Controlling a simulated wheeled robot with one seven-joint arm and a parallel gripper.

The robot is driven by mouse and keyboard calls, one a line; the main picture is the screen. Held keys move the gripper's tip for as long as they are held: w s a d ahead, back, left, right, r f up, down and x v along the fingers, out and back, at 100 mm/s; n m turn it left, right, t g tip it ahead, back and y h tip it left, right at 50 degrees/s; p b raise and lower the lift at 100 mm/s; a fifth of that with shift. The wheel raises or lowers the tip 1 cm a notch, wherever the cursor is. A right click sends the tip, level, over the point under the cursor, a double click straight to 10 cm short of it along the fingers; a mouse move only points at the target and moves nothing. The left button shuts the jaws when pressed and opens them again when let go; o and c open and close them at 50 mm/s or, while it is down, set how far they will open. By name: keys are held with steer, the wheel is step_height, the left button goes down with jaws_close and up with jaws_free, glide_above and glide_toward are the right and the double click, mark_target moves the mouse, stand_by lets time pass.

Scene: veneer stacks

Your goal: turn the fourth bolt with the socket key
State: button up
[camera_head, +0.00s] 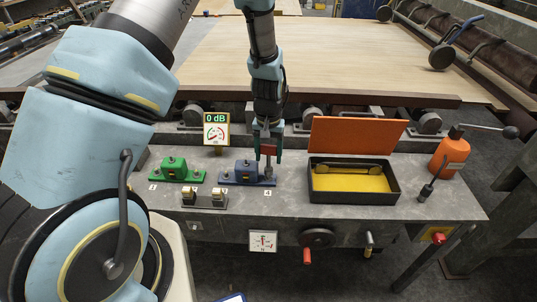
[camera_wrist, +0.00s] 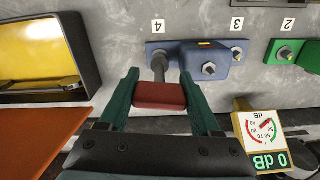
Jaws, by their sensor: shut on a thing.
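My gripper (camera_head: 267,155) is shut on the red handle of the socket key (camera_wrist: 160,95), one green finger on each side of it. The key's grey shaft points down at the end of the blue block (camera_head: 247,173) beside the label 4 (camera_wrist: 158,26). The fourth bolt is hidden under the key's socket; the socket appears to be over it, but I cannot tell how deeply it is seated. The third bolt (camera_wrist: 209,68) shows bare at the block's other end, near the label 3 (camera_wrist: 237,25).
A green block (camera_head: 175,170) stands left of the blue one. A dial reading 0 dB (camera_head: 216,129) stands behind them. An open black case (camera_head: 353,197) with yellow lining and orange lid lies to the right. An orange bottle (camera_head: 450,152) stands at the far right.

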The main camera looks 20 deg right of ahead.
steer(key=shift+f+b, duration=0.6)
steer(key=shift+f, duration=0.3)
stand_by(0.4)
steer(key=m, duration=0.4)
steer(key=shift+w, duration=0.1)
steer(key=m+p, duration=0.1)
steer(key=m, duration=0.4)
steer(key=shift+r+m, duration=0.1)
steer(key=shift+m, duration=0.2)
steer(key=m+p, duration=0.1)
steer(key=m, duration=0.4)
steer(key=shift+w, duration=0.1)
